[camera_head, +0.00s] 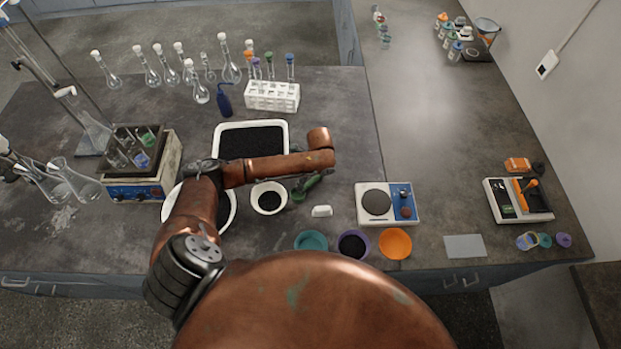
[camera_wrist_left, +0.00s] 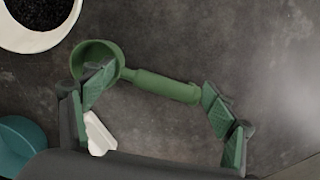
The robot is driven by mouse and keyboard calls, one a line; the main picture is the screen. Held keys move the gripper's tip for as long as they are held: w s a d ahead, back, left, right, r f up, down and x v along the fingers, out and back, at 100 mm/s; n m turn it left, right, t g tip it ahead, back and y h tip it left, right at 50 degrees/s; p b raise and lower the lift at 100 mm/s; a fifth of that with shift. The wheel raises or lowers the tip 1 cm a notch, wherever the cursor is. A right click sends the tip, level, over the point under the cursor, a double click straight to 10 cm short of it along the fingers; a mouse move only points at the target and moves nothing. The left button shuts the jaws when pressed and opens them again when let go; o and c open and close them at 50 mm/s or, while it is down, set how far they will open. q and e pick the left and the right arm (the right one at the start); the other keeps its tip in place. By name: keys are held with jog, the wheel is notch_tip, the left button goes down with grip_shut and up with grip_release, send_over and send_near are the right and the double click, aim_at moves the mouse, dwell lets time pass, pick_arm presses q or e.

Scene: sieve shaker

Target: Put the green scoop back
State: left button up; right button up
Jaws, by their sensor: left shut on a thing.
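The green scoop (camera_head: 312,183) is near the middle of the bench, just right of a small white bowl. In the left wrist view the scoop (camera_wrist_left: 165,86) lies with its round cup to the left and its handle to the right. My left gripper (camera_wrist_left: 155,97) is shut on the scoop lengthwise, one finger at the cup and the other at the handle's end. In the head view my arm partly hides this gripper (camera_head: 303,187). I cannot tell whether the scoop touches the bench. My right gripper is not in view.
The small white bowl (camera_head: 269,209) holds dark grains. A white block (camera_head: 322,211), a teal bowl (camera_head: 311,235), a purple bowl (camera_head: 353,233) and an orange bowl (camera_head: 395,243) stand close by. A scale (camera_head: 365,217) is to the right. A tray of dark grains (camera_head: 289,131) lies behind.

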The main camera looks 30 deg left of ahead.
aim_at(314, 183)
pick_arm(q)
jog(key=o, duration=1)
jog(key=shift+f, duration=0.1)
jog(key=r, duration=0.4)
jog(key=d+r, duration=0.1)
jog(key=r, duration=0.7)
jog(key=shift+s+d+r, duration=0.1)
jog(key=shift+d, duration=0.3)
